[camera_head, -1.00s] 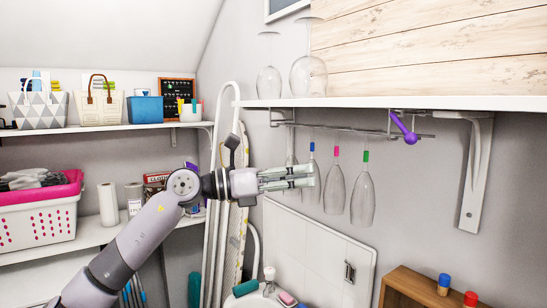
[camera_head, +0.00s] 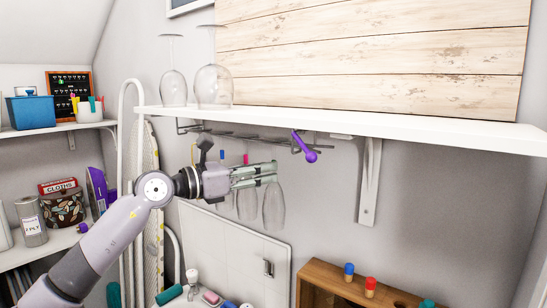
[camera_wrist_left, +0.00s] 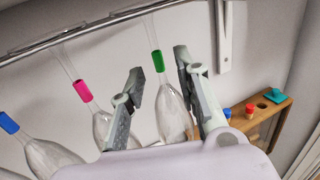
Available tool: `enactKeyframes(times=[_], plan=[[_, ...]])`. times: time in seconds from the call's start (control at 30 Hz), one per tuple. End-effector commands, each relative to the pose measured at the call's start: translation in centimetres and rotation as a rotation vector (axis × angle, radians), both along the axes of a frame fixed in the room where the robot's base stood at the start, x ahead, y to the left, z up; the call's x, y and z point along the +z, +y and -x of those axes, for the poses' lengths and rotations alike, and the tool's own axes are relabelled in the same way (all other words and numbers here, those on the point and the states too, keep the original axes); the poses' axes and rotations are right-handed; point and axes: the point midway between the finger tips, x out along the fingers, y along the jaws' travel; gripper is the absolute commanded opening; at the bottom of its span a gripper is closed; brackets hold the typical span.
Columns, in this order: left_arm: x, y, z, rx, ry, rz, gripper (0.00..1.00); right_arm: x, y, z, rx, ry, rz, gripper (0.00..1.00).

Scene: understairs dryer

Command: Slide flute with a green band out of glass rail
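The flute with a green band (camera_wrist_left: 158,62) hangs by its foot from the glass rail (camera_wrist_left: 85,33), bowl down, at the right end of the row. Its clear bowl (camera_head: 274,208) shows below my left gripper (camera_head: 275,173) in the head view. In the left wrist view my left gripper (camera_wrist_left: 157,71) is open, one finger on each side of this flute, with gaps showing. In the head view the fingers hide its green band. The pink-banded flute (camera_wrist_left: 83,91) and blue-banded flute (camera_wrist_left: 9,123) hang to its left. My right gripper is out of view.
A white shelf (camera_head: 350,122) lies above the rail, with upturned glasses (camera_head: 214,86) on it. A purple object (camera_head: 304,148) hangs at the rail's right. A shelf bracket (camera_head: 370,185) stands further right. A wooden rack (camera_head: 325,288) with coloured pegs is below.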

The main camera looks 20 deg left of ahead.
Motion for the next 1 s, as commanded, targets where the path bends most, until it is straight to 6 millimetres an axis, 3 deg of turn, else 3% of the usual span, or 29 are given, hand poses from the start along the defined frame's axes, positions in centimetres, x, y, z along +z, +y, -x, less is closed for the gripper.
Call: enactKeyframes(times=[0.1, 0.3, 0.63, 1.0], plan=[[0.4, -1.2, -1.4, -0.001, 0.001, 0.002, 0.30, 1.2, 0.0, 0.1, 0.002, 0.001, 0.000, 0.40], [0.1, -2.2, -2.6, 0.001, 0.000, 0.000, 0.30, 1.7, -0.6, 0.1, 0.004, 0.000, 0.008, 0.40], [0.0, -2.4, -2.7, 0.000, 0.000, 0.000, 0.29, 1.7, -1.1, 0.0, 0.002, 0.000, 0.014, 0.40], [0.0, -2.3, -2.7, 0.000, 0.000, 0.000, 0.04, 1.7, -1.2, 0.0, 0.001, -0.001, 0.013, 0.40]])
